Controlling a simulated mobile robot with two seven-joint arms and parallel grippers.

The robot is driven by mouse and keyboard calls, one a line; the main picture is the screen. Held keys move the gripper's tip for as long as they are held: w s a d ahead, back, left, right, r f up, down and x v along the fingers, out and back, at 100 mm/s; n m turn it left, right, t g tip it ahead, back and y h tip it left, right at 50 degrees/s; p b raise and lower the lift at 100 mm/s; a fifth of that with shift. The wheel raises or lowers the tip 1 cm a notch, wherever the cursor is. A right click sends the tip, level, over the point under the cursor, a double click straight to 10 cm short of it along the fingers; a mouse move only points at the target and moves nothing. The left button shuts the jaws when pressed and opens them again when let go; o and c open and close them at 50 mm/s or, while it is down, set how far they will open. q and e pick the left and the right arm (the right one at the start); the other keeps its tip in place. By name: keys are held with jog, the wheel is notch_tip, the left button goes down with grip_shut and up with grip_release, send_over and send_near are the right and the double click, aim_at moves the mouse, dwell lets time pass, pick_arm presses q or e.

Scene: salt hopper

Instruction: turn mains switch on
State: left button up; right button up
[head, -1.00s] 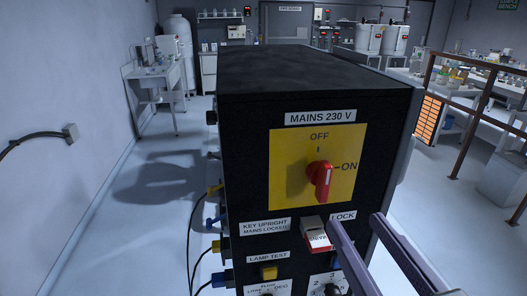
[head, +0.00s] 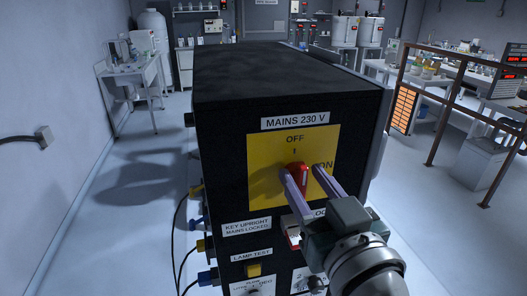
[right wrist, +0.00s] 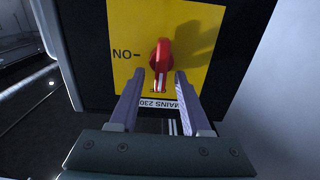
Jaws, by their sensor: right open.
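The red mains switch knob (head: 299,174) sits on a yellow plate (head: 264,170) on the front of a black cabinet (head: 225,130). The knob's white-marked end points up at the OFF mark; ON is at its right. My right gripper (head: 302,170) is open, with one finger on each side of the knob in the head view. The right wrist view is upside down and shows the knob (right wrist: 160,56) between and just beyond the fingertips (right wrist: 161,74). I cannot tell whether they touch it. My left gripper is not in view.
Below the plate is a red-and-white tag (head: 291,232) by the lock, partly hidden by my right gripper. A yellow lamp test button (head: 254,269) is lower. Cables (head: 180,225) stick out at the cabinet's left. A brown railing (head: 445,110) stands at right; the left floor is clear.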

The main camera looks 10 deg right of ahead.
grip_shut()
dwell(0.8)
jog(key=m+b, duration=0.1)
jog(key=m, duration=0.4)
jog(key=d+f+m+b, duration=0.1)
jog(key=m+b, duration=0.1)
jog(key=m, duration=0.4)
jog(key=m+b, duration=0.1)
jog(key=m, duration=0.5)
jog(key=shift+d+f, duration=0.25)
jog(key=shift+m+b, duration=0.35)
jog(key=shift+m, duration=0.15)
